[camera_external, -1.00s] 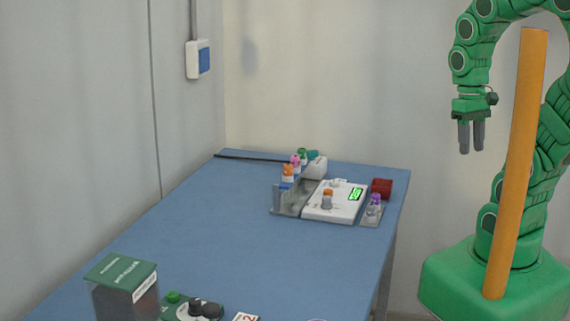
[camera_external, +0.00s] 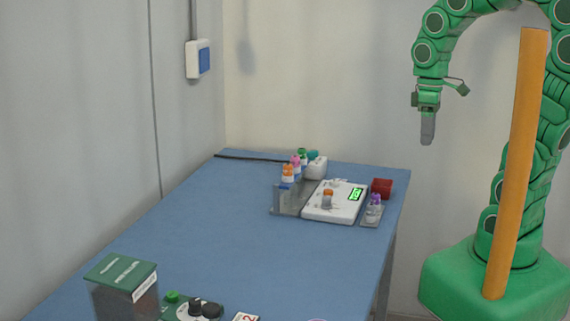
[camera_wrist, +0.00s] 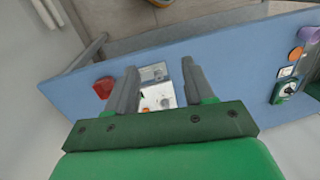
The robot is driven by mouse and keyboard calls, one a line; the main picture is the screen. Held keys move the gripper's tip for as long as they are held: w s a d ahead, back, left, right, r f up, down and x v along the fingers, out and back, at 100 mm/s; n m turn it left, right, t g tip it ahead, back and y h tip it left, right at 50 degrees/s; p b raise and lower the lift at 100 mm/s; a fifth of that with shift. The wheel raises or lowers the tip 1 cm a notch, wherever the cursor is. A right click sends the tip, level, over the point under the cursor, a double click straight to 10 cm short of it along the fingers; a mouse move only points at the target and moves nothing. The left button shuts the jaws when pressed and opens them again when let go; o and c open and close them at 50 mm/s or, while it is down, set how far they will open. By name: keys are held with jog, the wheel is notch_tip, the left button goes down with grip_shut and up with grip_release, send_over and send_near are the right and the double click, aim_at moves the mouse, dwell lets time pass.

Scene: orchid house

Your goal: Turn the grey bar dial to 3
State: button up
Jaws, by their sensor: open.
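My gripper (camera_external: 428,128) hangs in the air to the right of the blue table, fingers down, well above and apart from everything on it. In the wrist view its two fingers (camera_wrist: 160,66) are spread with nothing between them. A green panel (camera_external: 180,312) at the table's near edge carries dark knobs (camera_external: 211,310) and a green button (camera_external: 173,296). It also shows at the right of the wrist view (camera_wrist: 287,90). A white device (camera_external: 325,211) with a lit green display stands at the far end. I cannot tell which control is the grey bar dial, nor read its setting.
A dark green-topped box (camera_external: 122,272) stands left of the green panel. Near the white device are a rack (camera_external: 289,203) of capped tubes, a red block (camera_external: 381,187) and a purple-capped tube (camera_external: 375,201). The middle of the blue table (camera_external: 225,235) is clear.

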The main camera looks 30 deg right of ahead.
jog(key=w+a+f+n+y, duration=0.2)
jog(key=w+a+f+n, duration=0.3)
jog(key=w+a+n, duration=0.6)
jog(key=n+y, duration=0.1)
jog(key=n, duration=0.2)
send_near(328, 198)
jog(key=shift+x, duration=4.3)
jog(key=shift+w, duration=0.15)
jog(key=shift+c, duration=0.2)
grip_shut()
